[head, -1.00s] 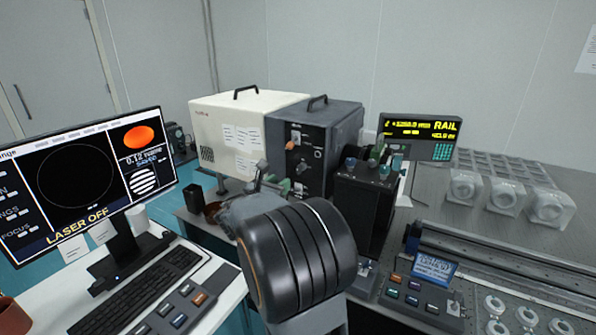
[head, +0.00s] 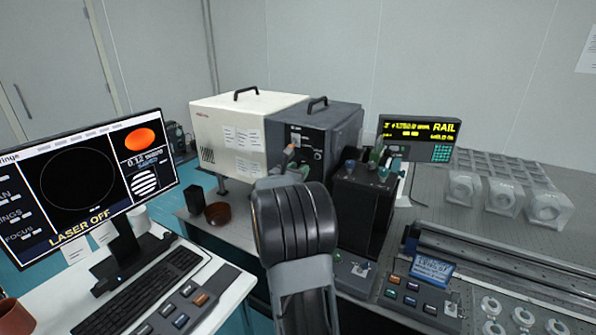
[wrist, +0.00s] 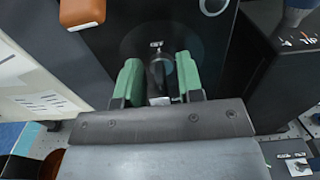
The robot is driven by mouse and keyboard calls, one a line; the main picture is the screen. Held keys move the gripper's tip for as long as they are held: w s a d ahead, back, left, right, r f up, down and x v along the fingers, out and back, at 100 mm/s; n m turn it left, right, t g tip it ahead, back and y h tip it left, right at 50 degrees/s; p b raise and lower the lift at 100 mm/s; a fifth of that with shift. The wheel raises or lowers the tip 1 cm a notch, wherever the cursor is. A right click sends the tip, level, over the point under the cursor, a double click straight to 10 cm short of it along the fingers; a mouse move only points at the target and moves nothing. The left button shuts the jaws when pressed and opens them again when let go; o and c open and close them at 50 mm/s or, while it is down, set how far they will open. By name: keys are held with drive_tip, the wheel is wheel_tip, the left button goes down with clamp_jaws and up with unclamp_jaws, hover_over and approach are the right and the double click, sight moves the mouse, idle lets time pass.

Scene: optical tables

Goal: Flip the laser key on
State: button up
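The laser key (wrist: 158,75) is a small dark upright tab with a pale piece at its base, on a round dark plate in the wrist view. My gripper (wrist: 158,78) has green fingertips on either side of the key, with a visible gap on each side; it is open. In the head view my gripper (head: 287,174) is in front of the dark laser box (head: 340,128), and my wrist hides the key there. The monitor (head: 90,185) reads "LASER OFF".
An orange knob (wrist: 82,12) sits on the panel up and left of my gripper. A black box (head: 362,205) with knobs stands close on the right. A cream housing (head: 215,125) with paper labels is on the left, and a brown bowl (head: 217,214) lies below it.

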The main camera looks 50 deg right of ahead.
clamp_jaws()
drive_tip(key=shift+f+b, duration=0.1)
drive_tip(key=shift+b, duration=0.2)
drive_tip(key=m+b, duration=0.1)
drive_tip(key=b, duration=0.2)
drive_tip(key=shift+f+m, duration=0.25)
drive_tip(key=shift+m, duration=0.15)
drive_tip(key=m+b, duration=0.1)
drive_tip(key=b, duration=0.1)
drive_tip(key=m+b, duration=0.1)
drive_tip(key=b, duration=0.2)
drive_tip(key=shift+s+f+m, duration=0.15)
drive_tip(key=shift+m, duration=0.15)
drive_tip(key=shift+s+m+b, duration=0.2)
drive_tip(key=shift+m+b, duration=6.5)
drive_tip(key=shift+b, duration=2.15)
